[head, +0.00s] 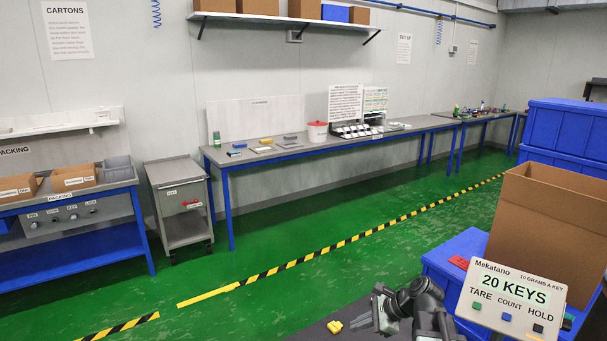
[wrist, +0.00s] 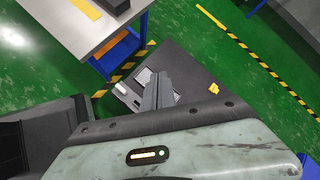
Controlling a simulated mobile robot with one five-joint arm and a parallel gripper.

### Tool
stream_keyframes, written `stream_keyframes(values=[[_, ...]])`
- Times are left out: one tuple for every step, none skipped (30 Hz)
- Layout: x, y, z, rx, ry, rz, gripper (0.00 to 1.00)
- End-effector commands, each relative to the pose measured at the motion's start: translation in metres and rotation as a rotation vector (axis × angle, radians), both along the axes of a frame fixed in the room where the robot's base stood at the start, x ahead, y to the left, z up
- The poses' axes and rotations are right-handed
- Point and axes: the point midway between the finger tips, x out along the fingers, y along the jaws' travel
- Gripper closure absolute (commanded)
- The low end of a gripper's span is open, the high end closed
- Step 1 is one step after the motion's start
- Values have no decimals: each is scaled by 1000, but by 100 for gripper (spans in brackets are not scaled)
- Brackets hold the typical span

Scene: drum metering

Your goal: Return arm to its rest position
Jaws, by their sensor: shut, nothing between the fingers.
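My arm shows at the bottom centre of the head view, folded low over a dark flat surface (head: 318,331). My gripper (head: 362,320) is shut and empty there, its fingers pointing left. In the wrist view my gripper (wrist: 160,78) appears as narrow grey fingers held together above the dark surface (wrist: 190,60). A small yellow piece (head: 335,326) lies on that surface just left of the fingers, apart from them. It also shows in the wrist view (wrist: 214,88), to the right of the fingers.
A counting scale display (head: 515,296) reading 20 KEYS stands at right, by an open cardboard carton (head: 545,225) and blue crates (head: 565,125). A long workbench (head: 330,142), a grey cart (head: 180,200) and a packing bench (head: 70,200) line the wall. Green floor between is clear.

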Motion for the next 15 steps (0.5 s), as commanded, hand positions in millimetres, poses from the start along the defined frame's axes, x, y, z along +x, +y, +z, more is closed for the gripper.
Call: stream_keyframes(values=[[-12,28,-10,-79,-17,124,100],[-19,40,-15,-131,-31,200,100],[-28,54,-23,-200,-51,304,100],[-35,62,-28,-255,-67,388,100],[-43,69,-33,-310,-83,476,100],[-52,73,-40,-382,-105,591,100],[-58,73,-44,-433,-118,670,100],[-63,72,-47,-479,-130,748,100],[-69,66,-51,-540,-143,845,100],[-73,59,-53,-579,-151,915,100],[-77,50,-55,-617,-154,980,100],[-81,38,-57,-663,-159,1063,100],[-84,30,-58,-691,-162,1127,100],[-87,23,-59,-716,-164,1188,100],[-90,15,-59,-742,-169,1266,100]])
